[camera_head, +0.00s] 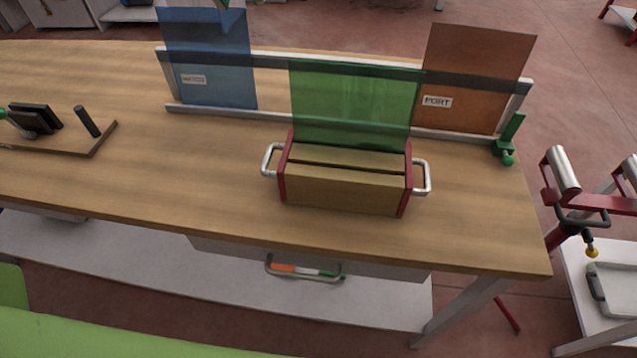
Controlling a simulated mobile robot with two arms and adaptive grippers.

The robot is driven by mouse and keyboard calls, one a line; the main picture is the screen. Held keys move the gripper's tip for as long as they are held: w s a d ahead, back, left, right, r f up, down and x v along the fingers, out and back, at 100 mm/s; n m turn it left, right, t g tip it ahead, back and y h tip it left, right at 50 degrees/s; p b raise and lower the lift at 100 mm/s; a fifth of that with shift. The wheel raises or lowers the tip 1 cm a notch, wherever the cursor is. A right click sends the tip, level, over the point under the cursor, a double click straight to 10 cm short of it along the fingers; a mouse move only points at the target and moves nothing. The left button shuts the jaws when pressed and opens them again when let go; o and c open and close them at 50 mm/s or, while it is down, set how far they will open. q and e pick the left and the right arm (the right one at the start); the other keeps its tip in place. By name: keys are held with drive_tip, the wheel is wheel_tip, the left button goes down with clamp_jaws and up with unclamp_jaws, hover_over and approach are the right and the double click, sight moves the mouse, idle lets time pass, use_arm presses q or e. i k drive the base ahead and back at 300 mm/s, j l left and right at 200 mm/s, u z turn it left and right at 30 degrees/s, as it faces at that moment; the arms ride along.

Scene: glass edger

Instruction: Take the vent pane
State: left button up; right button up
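Three coloured panes show at the back of the wooden bench. A blue pane (213,62) stands at the left of the rack, with a small label (194,79) too blurred to read. A brown-orange pane (478,75) stands at the right, with a label reading PORT. A green translucent pane (354,108) stands upright in the middle, with no label visible. Its lower edge is hidden at the wooden block, and I cannot tell whether it sits in or behind it. Which pane is the vent pane is not readable. Neither gripper is in view.
The slotted wooden block (345,190) has red ends and metal side handles. A rail rack (270,118) runs along the back, with a green clamp (508,140) at its right end. A board with black pieces (75,143) lies at left. The bench front (200,205) is clear.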

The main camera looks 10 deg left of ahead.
sight(338, 105)
drive_tip(key=k, duration=1.5)
